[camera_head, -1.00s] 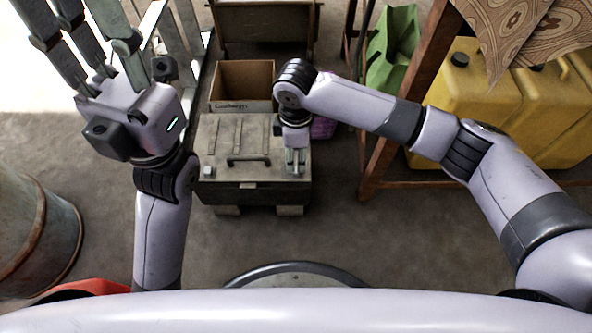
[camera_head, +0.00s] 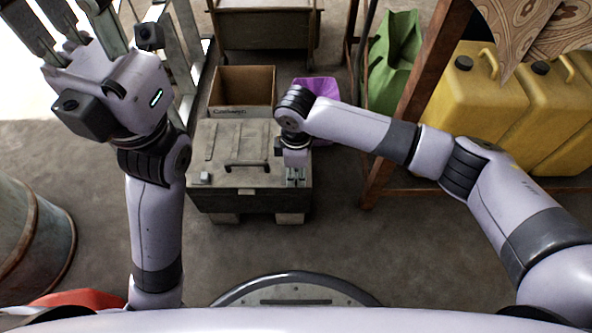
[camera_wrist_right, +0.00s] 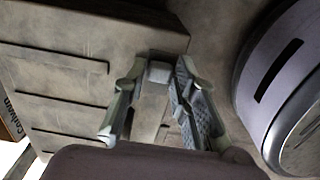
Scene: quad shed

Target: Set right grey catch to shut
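The grey chest (camera_head: 222,148) stands on the floor ahead, with a dark handle on its lid. A small grey catch (camera_head: 204,178) is at its front left corner. The right grey catch (camera_wrist_right: 159,72) shows in the right wrist view at the chest's edge, between and just beyond my fingertips; in the head view the gripper covers it. My right gripper (camera_head: 295,175) points down over that corner, its fingers apart with a gap between them. I cannot tell whether they touch the catch. My left gripper (camera_head: 72,22) is raised at upper left, fingers spread, tips cut off.
An open cardboard box (camera_head: 243,86) and a purple item (camera_head: 318,88) lie behind the chest. A wooden rack post (camera_head: 402,115) and yellow canisters (camera_head: 480,95) stand at right. A metal barrel (camera_head: 30,240) stands at left. The floor before the chest is clear.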

